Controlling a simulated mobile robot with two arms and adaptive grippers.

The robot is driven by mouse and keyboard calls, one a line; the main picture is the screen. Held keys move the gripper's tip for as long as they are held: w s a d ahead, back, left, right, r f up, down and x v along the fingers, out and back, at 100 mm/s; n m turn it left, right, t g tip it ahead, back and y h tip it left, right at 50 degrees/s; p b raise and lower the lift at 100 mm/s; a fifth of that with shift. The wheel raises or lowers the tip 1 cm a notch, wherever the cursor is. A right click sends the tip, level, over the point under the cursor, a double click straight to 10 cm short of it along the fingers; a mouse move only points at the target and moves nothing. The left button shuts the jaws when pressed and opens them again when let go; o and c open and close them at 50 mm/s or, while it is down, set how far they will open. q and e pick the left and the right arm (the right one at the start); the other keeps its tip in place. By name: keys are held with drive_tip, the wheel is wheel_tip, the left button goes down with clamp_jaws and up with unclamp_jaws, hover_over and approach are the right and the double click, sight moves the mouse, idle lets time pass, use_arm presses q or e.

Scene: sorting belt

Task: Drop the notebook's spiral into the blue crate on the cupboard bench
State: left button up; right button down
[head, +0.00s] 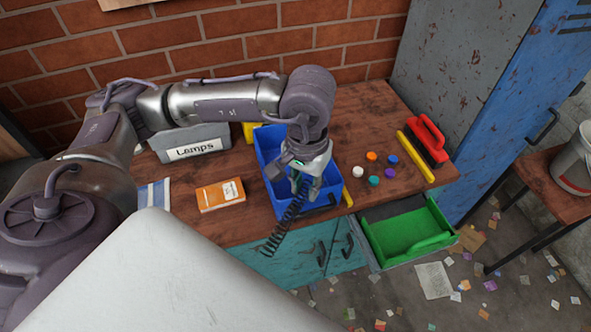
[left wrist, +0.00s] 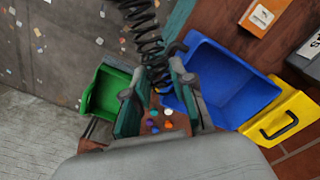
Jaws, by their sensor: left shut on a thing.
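My left gripper (head: 304,192) is shut on the notebook's spiral (head: 283,222), a long black wire coil. The gripper is over the front right part of the blue crate (head: 265,152), which stands on the wooden cupboard bench (head: 240,230). The coil slants down to the left, and its free end hangs in front of the bench edge. In the left wrist view, the spiral (left wrist: 148,45) runs up from between the fingertips (left wrist: 160,74), beside the blue crate (left wrist: 225,82). The crate looks empty where its inside shows. My right gripper is in neither view.
A grey "Lamps" box (head: 190,142) and an orange packet (head: 220,194) are left of the crate. A yellow bin (left wrist: 280,118) adjoins it. Several coloured caps (head: 375,180), a yellow bar (head: 415,157) and a red-handled brush (head: 428,138) lie right. A green tray (head: 410,235) juts out below.

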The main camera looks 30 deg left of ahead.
use_arm(q)
drive_tip(key=w+a+f+n+p, duration=0.1)
drive_tip(key=w+a+n+p, duration=0.8)
drive_tip(key=w+a+n, duration=0.7)
wheel_tip(320, 180, down, 6)
drive_tip(key=s+d+n+b, duration=0.2)
drive_tip(key=b, duration=0.1)
drive_tip(key=shift+d+f+b, duration=0.2)
drive_tip(key=shift+d+b, duration=0.2)
drive_tip(key=o, duration=1)
